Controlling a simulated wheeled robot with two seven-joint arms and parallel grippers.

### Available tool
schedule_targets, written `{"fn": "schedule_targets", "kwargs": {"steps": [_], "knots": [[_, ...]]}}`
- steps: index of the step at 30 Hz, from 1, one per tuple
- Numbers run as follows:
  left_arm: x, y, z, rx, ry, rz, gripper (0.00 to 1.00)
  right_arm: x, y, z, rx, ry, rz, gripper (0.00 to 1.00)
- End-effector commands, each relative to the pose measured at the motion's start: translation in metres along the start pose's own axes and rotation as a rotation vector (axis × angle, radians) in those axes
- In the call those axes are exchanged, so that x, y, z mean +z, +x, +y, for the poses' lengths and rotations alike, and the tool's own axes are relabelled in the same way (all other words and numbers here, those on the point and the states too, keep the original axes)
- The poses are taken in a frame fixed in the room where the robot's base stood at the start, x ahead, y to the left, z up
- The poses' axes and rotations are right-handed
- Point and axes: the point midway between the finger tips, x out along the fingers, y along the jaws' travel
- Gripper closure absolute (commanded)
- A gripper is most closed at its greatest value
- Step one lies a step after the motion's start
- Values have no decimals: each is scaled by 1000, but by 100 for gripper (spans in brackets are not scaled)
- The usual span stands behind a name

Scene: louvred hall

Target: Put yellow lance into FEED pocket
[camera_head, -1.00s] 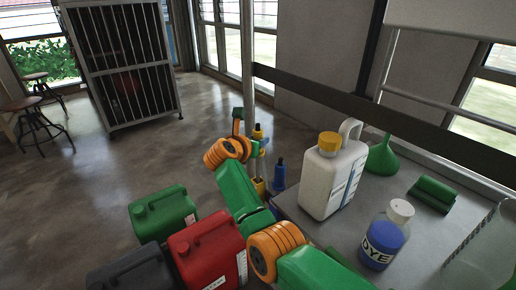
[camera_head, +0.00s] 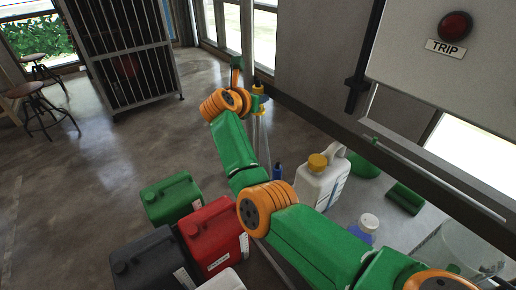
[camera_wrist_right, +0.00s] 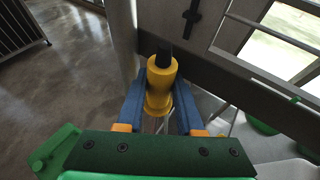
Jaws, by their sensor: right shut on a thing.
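The yellow lance (camera_wrist_right: 159,90) is upright between the blue fingers of my right gripper (camera_wrist_right: 160,104) in the right wrist view. The fingers are shut on its yellow body, and its dark tip points away toward the wall. In the head view my right gripper (camera_head: 262,98) is small and partly hidden behind my wrist, with a bit of the yellow lance (camera_head: 258,89) showing. It is raised beyond the table's left end. A blue lance top (camera_head: 277,171) stands lower, beside the table. No FEED label can be read. My left gripper is not in view.
A white jug with a yellow cap (camera_head: 322,181), a green funnel (camera_head: 363,165) and a dye bottle (camera_head: 364,228) stand on the table. Green (camera_head: 172,199), red (camera_head: 213,232) and black (camera_head: 150,262) canisters are below left. A dark rail (camera_head: 330,128) runs along the wall; a TRIP button (camera_head: 455,26) is above.

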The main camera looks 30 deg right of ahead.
Motion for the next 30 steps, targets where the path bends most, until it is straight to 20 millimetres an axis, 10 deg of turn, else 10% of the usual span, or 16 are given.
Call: {"fn": "schedule_targets", "kwargs": {"steps": [30], "knots": [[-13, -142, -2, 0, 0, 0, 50, 158, -64, 0, 0, 2, 0, 100]]}}
